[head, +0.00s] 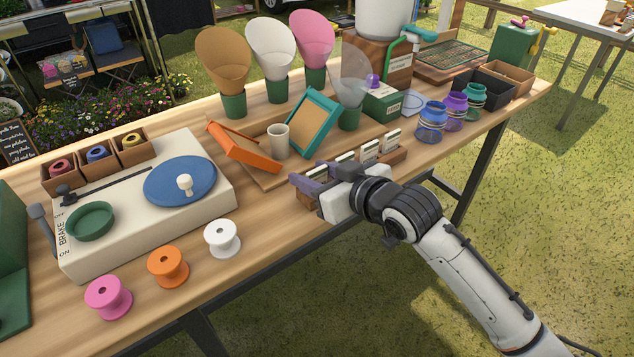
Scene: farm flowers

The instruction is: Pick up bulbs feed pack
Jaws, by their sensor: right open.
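Several small white packs stand in a row in a low wooden rack (402,156) at the table's front edge. Two show clearly, a right pack (393,139) and a pack to its left (369,150). Others farther left are partly hidden behind my gripper. The labels are too small to read, so I cannot tell which is the bulbs feed pack. My right gripper (313,181) is open at the left end of the rack, over or close to the leftmost packs. I cannot tell whether a pack is between its fingers. My left gripper is out of view.
Glass jars (432,122) are to the right. Spools (222,238) and a turntable (180,181) are to the left.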

